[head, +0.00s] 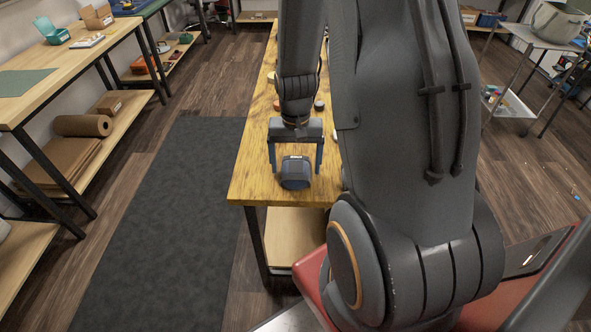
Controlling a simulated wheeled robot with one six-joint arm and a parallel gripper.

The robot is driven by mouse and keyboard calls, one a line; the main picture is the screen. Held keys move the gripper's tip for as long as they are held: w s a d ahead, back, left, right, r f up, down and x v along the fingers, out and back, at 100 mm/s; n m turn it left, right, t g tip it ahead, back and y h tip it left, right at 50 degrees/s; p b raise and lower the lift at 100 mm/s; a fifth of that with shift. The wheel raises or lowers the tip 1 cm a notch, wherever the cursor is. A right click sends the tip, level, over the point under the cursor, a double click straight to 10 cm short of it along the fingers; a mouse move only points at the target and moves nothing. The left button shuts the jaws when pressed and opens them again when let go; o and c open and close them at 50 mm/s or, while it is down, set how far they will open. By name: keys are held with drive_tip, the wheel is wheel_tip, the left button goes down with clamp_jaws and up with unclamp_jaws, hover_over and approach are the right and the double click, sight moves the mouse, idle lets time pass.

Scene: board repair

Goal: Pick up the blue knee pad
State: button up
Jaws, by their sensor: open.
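The blue knee pad (296,174) is a dark blue-grey, rounded pad with a small light label near its top. It rests near the front end of the long wooden table (248,180). My gripper (296,168) points down over the pad from behind. Its two fingers are spread wide, one on the pad's left and one on its right. I see gaps beside the pad, and nothing is held. Whether the fingertips touch the table is unclear.
Small items stand farther back on the table, partly hidden by my arm. A wooden workbench (92,55) with a green mat (22,82) is at left. A dark floor mat (165,235) lies clear between them. A metal cart (540,38) with a pot (556,22) is at right.

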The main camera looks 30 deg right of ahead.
drive_tip(key=shift+f, duration=0.3)
drive_tip(key=shift+c, duration=0.2)
drive_tip(key=c, duration=1.2)
drive_tip(key=shift+r, duration=0.15)
